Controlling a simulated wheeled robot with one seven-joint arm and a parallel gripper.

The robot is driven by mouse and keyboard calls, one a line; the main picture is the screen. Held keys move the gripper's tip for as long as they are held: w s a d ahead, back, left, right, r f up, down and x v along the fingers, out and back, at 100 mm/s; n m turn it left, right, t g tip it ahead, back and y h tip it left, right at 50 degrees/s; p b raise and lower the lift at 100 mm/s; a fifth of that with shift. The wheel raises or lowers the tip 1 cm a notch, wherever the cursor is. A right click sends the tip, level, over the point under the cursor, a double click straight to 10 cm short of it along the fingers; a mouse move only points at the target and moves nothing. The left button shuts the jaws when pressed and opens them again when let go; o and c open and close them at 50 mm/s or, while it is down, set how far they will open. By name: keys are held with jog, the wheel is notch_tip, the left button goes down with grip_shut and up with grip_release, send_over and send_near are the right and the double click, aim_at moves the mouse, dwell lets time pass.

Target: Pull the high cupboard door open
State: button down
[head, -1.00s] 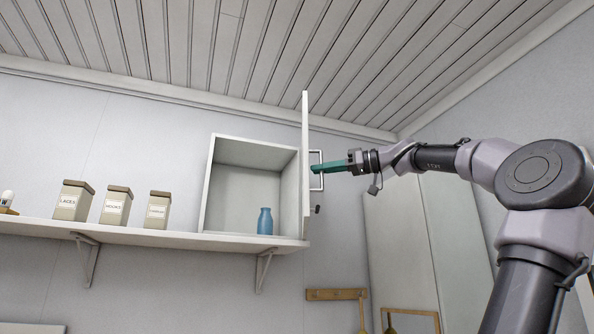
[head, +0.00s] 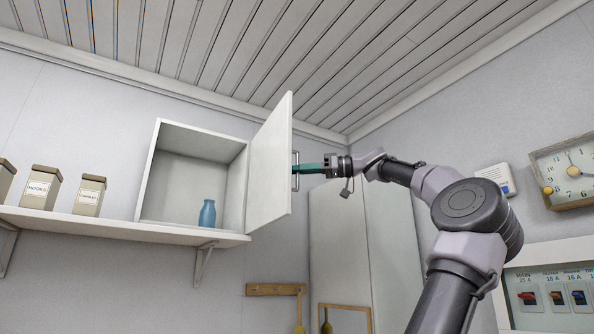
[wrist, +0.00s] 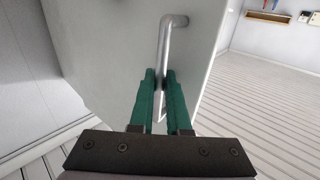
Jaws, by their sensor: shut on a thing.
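The high cupboard (head: 158,172) sits on the wall shelf with its door (head: 272,165) standing wide open, hinged on the right side. The door's inner face is toward the head camera.
A blue bottle (head: 207,214) stands inside the cupboard. Several labelled canisters (head: 90,195) stand on the shelf (head: 110,228) to the left. A peg rail (head: 275,289) is below. A clock (head: 570,170) and a breaker panel (head: 550,290) are on the right wall.

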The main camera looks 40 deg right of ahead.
jog(key=c, duration=1.2)
grip_release()
jog(key=shift+w, duration=0.15)
jog(key=shift+o, duration=0.2)
jog(key=v, duration=1)
jog(key=shift+s+d, duration=0.2)
jog(key=shift+s, duration=0.2)
